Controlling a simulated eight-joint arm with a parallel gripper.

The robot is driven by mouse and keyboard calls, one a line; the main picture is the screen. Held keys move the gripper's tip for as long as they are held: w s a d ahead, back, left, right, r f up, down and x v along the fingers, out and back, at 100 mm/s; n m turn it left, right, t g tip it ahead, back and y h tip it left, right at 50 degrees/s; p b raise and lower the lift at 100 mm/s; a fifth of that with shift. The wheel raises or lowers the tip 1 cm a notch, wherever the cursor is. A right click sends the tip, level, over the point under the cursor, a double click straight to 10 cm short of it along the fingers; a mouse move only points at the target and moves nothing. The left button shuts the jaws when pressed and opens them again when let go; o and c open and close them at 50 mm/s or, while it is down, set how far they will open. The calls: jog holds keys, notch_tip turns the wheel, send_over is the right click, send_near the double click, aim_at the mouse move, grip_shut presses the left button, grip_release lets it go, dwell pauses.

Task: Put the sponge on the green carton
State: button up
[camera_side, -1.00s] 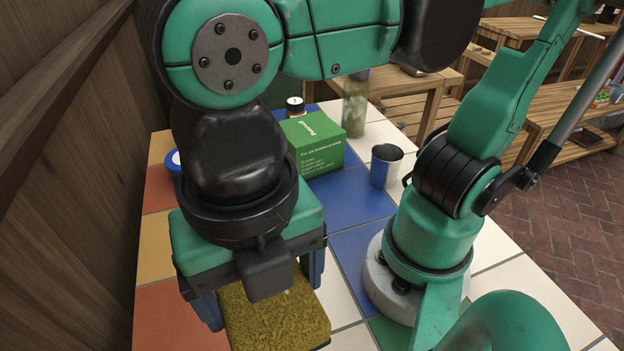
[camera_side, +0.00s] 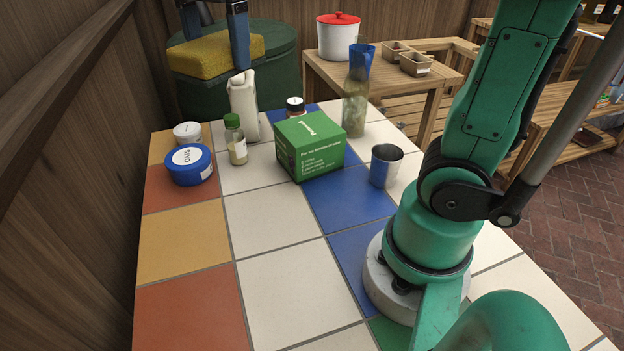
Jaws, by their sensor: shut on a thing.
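My gripper (camera_side: 216,45) is at the upper left, with only its blue-grey fingers in view. It is shut on the yellow-brown sponge (camera_side: 210,56), one finger on either side. The sponge is held up in the air, to the left of and above the green carton in the picture. The green carton (camera_side: 310,158) stands upright on the tiled table, with white print on its top and front. Its top is bare. The upper part of my gripper is outside the frame.
On the tiled table (camera_side: 285,300), left of the carton, stand a white bottle (camera_side: 243,105), a green-capped jar (camera_side: 235,140), a blue-lidded tub (camera_side: 190,165) and a white tub (camera_side: 187,134). A dark-lidded jar (camera_side: 295,107) and glass bottle (camera_side: 355,105) stand behind; a metal cup (camera_side: 386,166) is at right.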

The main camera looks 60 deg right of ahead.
jog(key=d+r+m, duration=0.1)
jog(key=d+m, duration=0.2)
jog(key=d, duration=0.6)
jog(key=r+m, duration=0.1)
jog(key=m, duration=0.3)
send_over(309, 127)
notch_tip(309, 127, down, 20)
jog(key=shift+r, duration=0.25)
jog(key=shift+f, duration=0.1)
jog(key=o, duration=1)
